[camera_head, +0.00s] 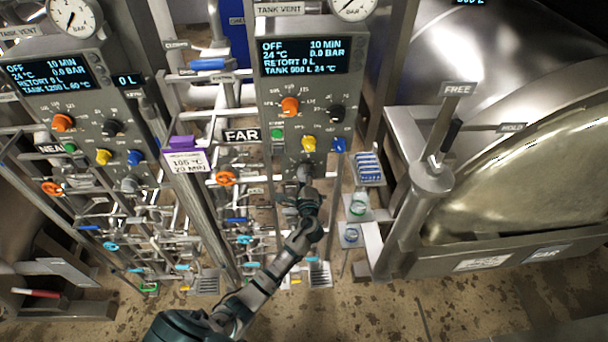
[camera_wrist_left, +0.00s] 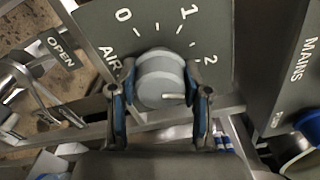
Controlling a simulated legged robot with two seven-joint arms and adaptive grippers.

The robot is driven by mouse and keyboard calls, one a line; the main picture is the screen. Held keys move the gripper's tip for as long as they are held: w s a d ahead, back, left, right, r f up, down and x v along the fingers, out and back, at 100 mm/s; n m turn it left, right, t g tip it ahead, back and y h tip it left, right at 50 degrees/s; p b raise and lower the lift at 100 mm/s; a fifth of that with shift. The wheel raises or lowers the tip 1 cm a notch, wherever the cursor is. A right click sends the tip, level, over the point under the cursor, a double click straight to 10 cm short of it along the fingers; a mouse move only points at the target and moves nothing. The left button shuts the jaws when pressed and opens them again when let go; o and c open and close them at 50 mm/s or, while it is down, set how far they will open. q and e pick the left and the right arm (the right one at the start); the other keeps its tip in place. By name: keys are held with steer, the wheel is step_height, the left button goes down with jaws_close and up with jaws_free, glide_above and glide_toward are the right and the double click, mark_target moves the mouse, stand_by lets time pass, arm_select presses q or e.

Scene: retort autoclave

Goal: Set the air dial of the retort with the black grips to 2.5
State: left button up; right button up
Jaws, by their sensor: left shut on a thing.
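The grey air dial (camera_wrist_left: 160,75) sits on the dark panel beside the word AIR, with the numbers 0, 1 and 2 around it. Its white pointer line faces right in the left wrist view, below the direction of the 2. My left gripper (camera_wrist_left: 160,100) is shut on the dial, with a blue-padded finger on each side. A lever with a black grip (camera_head: 451,136) stands by the retort (camera_head: 520,170) at right. My right gripper is not in view.
The NEAR panel (camera_head: 85,90) stands at left, and a red-gripped lever (camera_head: 36,293) is below it. Pipes and valves fill the space between the panels. A mains knob (camera_wrist_left: 308,122) is near the dial's right. A blue-striped rack (camera_head: 368,168) is beside the FAR panel.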

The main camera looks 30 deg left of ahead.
arm_select(q)
steer(key=shift+d+f+m, duration=0.1)
steer(key=shift+f+m, duration=0.1)
steer(key=shift+m, duration=0.95)
steer(key=shift+f+m, duration=0.2)
steer(key=shift+m, duration=0.95)
steer(key=shift+s+f, duration=0.1)
steer(key=o, duration=1.2)
steer(key=shift+c, duration=0.2)
steer(key=shift+w, duration=0.2)
steer(key=shift+r, duration=0.25)
steer(key=shift+s+d, duration=0.1)
steer(key=shift+s, duration=0.05)
steer(key=v, duration=1.1)
steer(key=shift+s+d, duration=0.2)
steer(key=shift+s, duration=0.1)
